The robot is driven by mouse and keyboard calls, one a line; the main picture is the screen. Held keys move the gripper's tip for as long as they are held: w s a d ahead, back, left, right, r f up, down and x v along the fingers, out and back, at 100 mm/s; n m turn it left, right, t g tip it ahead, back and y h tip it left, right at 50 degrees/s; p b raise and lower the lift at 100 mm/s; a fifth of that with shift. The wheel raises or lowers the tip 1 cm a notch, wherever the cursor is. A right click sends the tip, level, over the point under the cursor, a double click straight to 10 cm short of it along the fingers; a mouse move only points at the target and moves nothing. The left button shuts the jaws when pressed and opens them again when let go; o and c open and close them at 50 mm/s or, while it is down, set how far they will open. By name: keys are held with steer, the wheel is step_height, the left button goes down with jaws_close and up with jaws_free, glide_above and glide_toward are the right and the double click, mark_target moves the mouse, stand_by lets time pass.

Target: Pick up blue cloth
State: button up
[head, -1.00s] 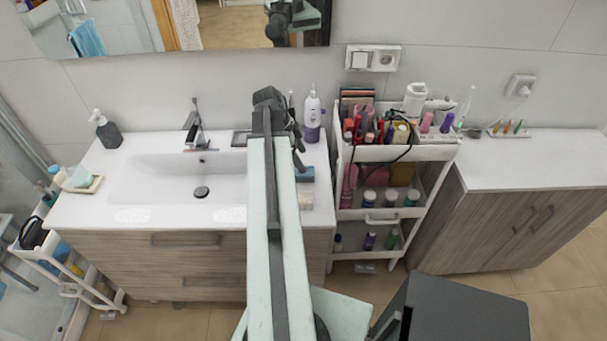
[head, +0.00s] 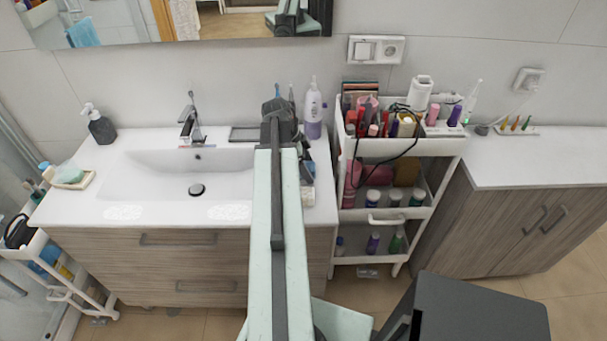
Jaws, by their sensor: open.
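My gripper (head: 284,118), dark grey, is at the far end of my pale green arm in the head view. It is over the right end of the white sink counter, and its open jaws are seen mostly from behind. I cannot tell how high the gripper is above the counter.
A white and purple bottle (head: 313,112) stands behind the gripper. A pale block-like item (head: 308,196) lies in front of the cloth. The white cart (head: 405,151), crowded with cosmetics, stands to the right. The sink basin (head: 150,170) is empty on the left.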

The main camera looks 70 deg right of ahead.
mark_target(308, 166)
steer(key=c, duration=1.5)
steer(key=shift+o, duration=0.2)
steer(key=shift+r, duration=0.1)
step_height(308, 166, up, 10)
steer(key=p, duration=1)
